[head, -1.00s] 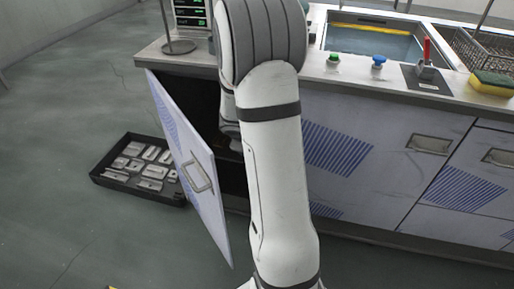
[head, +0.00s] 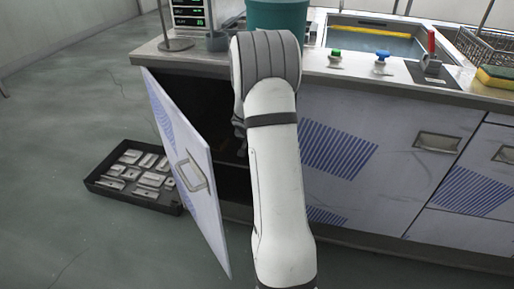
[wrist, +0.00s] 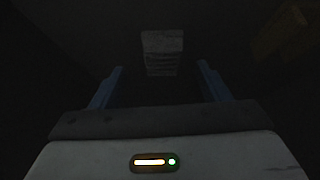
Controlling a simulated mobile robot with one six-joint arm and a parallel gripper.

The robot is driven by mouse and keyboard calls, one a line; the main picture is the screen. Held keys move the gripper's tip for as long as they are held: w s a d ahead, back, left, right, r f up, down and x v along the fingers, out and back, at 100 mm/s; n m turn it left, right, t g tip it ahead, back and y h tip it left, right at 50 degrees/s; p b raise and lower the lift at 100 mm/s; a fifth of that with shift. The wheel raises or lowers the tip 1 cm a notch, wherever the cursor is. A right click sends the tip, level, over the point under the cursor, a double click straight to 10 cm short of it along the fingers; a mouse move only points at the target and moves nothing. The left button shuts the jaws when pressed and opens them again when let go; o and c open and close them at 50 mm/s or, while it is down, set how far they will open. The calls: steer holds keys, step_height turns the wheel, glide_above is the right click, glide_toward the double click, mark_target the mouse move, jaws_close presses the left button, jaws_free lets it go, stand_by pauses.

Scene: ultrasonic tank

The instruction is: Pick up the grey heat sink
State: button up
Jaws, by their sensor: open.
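In the dark wrist view, the grey heat sink (wrist: 162,52) shows as a small finned block, dimly lit, just ahead of my gripper (wrist: 160,69). The two blue fingers are spread wide apart, one to each side. The heat sink lies between their lines, around and beyond the tips; I cannot tell whether it is partly between them. No finger touches it. In the head view my arm reaches into the open cabinet (head: 190,100); my gripper and the heat sink are hidden there.
The cabinet door (head: 186,170) stands open at the left of my arm. A black tray of metal parts (head: 110,184) lies on the floor beyond it. A brownish object (wrist: 280,32) shows faintly at the upper right in the wrist view. A teal tub (head: 277,15) stands on the counter.

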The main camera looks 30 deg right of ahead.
steer(key=x, duration=0.3)
steer(key=shift+w+f, duration=0.2)
steer(key=shift+f, duration=0.05)
steer(key=c, duration=1.2)
steer(key=shift+r, duration=0.1)
steer(key=shift+r, duration=0.1)
